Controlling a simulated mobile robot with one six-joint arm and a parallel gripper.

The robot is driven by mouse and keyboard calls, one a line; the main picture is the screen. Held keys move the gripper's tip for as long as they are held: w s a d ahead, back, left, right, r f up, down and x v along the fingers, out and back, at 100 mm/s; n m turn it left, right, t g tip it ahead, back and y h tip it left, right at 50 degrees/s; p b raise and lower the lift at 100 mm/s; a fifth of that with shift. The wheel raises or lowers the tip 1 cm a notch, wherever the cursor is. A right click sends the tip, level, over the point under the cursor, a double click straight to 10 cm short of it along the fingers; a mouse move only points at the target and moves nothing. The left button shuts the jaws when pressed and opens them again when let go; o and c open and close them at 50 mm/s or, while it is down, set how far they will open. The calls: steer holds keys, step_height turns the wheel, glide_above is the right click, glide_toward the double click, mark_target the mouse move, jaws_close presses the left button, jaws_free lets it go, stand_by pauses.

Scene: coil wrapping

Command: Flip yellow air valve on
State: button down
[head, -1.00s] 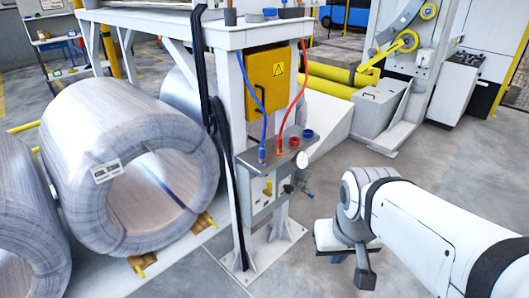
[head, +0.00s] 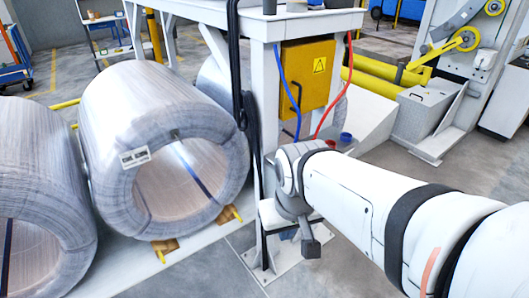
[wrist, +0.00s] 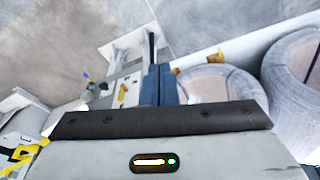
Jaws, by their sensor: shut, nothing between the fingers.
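The yellow air valve (wrist: 122,93) shows in the wrist view as a small yellow handle on a pale panel (wrist: 113,99), just left of my fingers. In the head view my arm hides the valve. My gripper (wrist: 158,84) shows in the wrist view as dark blue fingers, shut and empty. The fingers look close beside the panel, but I cannot tell the gap or whether they touch. In the head view, my wrist is in front of the white post's lower part.
A yellow electrical box (head: 305,76) with blue and red hoses hangs above the panel. Large wire coils (head: 150,150) lie at the left on a white rack. A dark vertical strap (head: 237,70) runs down by the post.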

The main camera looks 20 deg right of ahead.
steer(key=w+d+f+n+t+h+b, duration=0.1)
steer(key=w+d+f+n+t+b, duration=0.4)
steer(key=w+f+b, duration=0.45)
steer(key=w+d+f+n+t+h+b, duration=0.2)
steer(key=w+d+f+n+t+b, duration=0.15)
steer(key=w+d+f+b, duration=0.5)
steer(key=w+d+f+n+t+y+b, duration=0.1)
steer(key=w+f+n+t+y+b, duration=0.15)
steer(key=f+n+b, duration=0.35)
steer(key=w+d+f+n+t+y+b, duration=0.1)
steer(key=d+f+n+t+b, duration=0.1)
steer(key=f+n+t+b, duration=0.4)
steer(key=w+d+m+g+b, duration=0.1)
steer(key=w+d+b, duration=0.1)
steer(key=w, duration=1.1)
steer(key=shift+f+b, duration=0.45)
steer(key=shift+b, duration=0.1)
